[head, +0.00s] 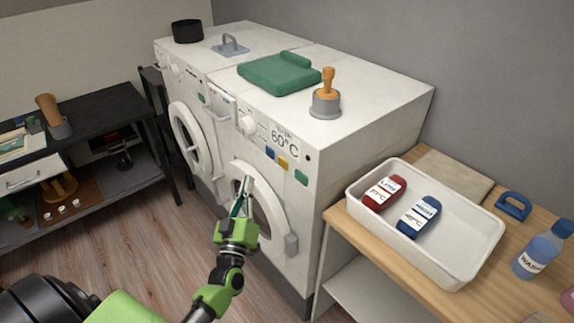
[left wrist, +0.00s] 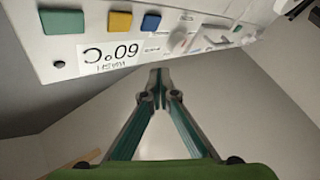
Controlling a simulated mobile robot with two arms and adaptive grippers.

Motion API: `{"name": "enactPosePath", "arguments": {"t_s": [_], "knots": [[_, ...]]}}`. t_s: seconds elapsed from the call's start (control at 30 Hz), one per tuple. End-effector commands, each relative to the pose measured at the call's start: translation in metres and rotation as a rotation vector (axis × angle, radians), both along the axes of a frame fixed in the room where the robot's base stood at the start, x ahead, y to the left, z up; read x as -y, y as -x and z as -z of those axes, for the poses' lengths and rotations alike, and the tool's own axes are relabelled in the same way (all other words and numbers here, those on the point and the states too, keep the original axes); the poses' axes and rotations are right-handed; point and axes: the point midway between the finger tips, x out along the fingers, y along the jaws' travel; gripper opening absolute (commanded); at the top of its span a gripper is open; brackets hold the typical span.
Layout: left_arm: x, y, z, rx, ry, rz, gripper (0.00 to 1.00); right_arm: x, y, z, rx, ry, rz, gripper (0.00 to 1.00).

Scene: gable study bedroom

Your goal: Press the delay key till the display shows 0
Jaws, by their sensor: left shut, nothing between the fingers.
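The right washing machine (head: 345,140) has a front panel with a white field reading "60°C" (head: 285,138), a blue key (head: 270,153), a yellow key (head: 283,163) and a green key (head: 301,177). I cannot read which key is delay, and no 0 is visible. In the left wrist view the panel is upside down, with the green (left wrist: 62,22), yellow (left wrist: 119,21) and blue (left wrist: 151,22) keys and the "60°C" field (left wrist: 110,53). My left gripper (head: 247,182) is shut and empty, in front of the round door below the panel. Its tips (left wrist: 158,75) appear apart from the keys. My right gripper is out of view.
A second washer (head: 185,105) stands to the left. A wooden table at right holds a white tray (head: 460,255) with two labelled packs. Floor is clear at left.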

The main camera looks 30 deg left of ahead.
Motion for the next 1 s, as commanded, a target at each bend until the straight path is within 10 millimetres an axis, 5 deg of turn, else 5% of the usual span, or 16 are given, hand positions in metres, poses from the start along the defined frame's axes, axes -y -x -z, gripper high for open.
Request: {"name": "enactPosePath", "arguments": {"t_s": [0.37, 1.0], "knots": [[0.003, -0.006, 0.002, -0.001, -0.001, 0.0, 0.0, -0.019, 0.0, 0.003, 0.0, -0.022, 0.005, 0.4], [0.032, -0.076, 0.002, -0.002, -0.001, 0.001, 0.0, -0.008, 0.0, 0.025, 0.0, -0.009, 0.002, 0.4]]}}
